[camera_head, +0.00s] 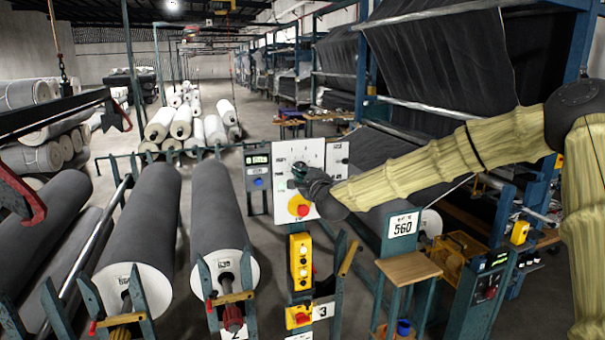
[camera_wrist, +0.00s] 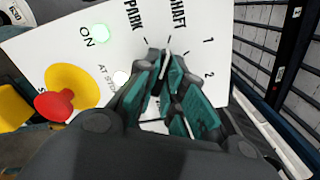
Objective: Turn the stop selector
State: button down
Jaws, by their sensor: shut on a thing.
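The stop selector (camera_wrist: 164,62) is a dark knob on a white panel (camera_head: 312,152), marked PARK, SHAFT, 1 and 2 in the wrist view. My gripper (camera_wrist: 168,82) is shut on the knob, with its teal finger pads on either side. The fingers hide most of the knob, so I cannot tell exactly which mark it points to. In the head view my gripper (camera_head: 300,175) is against the panel's middle and covers the knob.
A red stop button on a yellow base (camera_head: 299,207) is just below my gripper. A yellow button box (camera_head: 300,262) hangs lower on the post. Large grey rolls (camera_head: 218,215) lie at left. A post signed 560 (camera_head: 402,226) stands right, below my arm.

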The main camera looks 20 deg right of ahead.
jog(key=shift+f+n+b, duration=0.2)
jog(key=shift+n+b, duration=0.1)
jog(key=shift+b, duration=0.45)
jog(key=shift+f+n+b, duration=0.1)
jog(key=shift+n+b, duration=3.6)
jog(key=shift+b, duration=0.85)
jog(key=c, duration=1.5)
grip_release()
jog(key=shift+s, duration=0.15)
jog(key=s, duration=1.1)
jog(key=shift+s+d, duration=0.15)
jog(key=shift+s, duration=0.25)
